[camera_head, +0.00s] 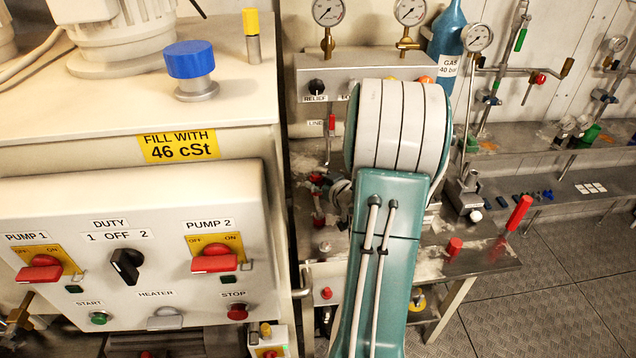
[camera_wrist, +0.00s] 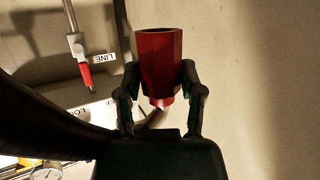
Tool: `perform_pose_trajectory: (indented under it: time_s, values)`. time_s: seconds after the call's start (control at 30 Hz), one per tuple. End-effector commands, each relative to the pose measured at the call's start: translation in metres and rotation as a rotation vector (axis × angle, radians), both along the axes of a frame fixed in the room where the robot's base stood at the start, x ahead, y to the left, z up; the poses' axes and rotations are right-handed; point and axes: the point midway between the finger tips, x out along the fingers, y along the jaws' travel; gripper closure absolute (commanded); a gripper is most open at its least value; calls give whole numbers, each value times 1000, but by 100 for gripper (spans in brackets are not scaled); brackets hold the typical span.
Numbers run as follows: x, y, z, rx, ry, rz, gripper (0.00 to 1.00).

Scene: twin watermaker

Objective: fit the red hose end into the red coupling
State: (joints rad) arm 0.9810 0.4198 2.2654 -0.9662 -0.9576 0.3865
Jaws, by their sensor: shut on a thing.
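In the wrist view my gripper (camera_wrist: 159,70) is shut on a red, six-sided hose end (camera_wrist: 158,55). Its open mouth faces the top of the picture, and a short piece of pale hose curves away below it. A red-sleeved metal fitting (camera_wrist: 85,75), which may be the red coupling, is at the upper left, apart from the hose end. It is beside the LINE label; a red part by that label shows in the head view (camera_head: 332,123). In the head view my arm covers the middle, and I cannot make out the held hose end.
The control cabinet (camera_head: 130,240) stands close on the left. The gauge panel (camera_head: 312,70) is behind my arm. A bench (camera_head: 480,262) carries a red cylinder (camera_head: 454,246) and a red handle (camera_head: 519,213). A blue gas bottle (camera_head: 447,35) stands behind. Open floor (camera_head: 545,300) lies at the right.

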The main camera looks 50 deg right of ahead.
Motion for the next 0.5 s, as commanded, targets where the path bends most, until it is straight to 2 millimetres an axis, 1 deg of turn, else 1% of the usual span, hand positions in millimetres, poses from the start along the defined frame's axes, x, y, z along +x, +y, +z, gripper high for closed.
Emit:
perform_pose_trajectory:
  time_s: [0.17, 0.5]
  values:
    - [0, -3, -14, 5, 1, -1, 100]
    - [0, 1, -42, 1, 2, 0, 100]
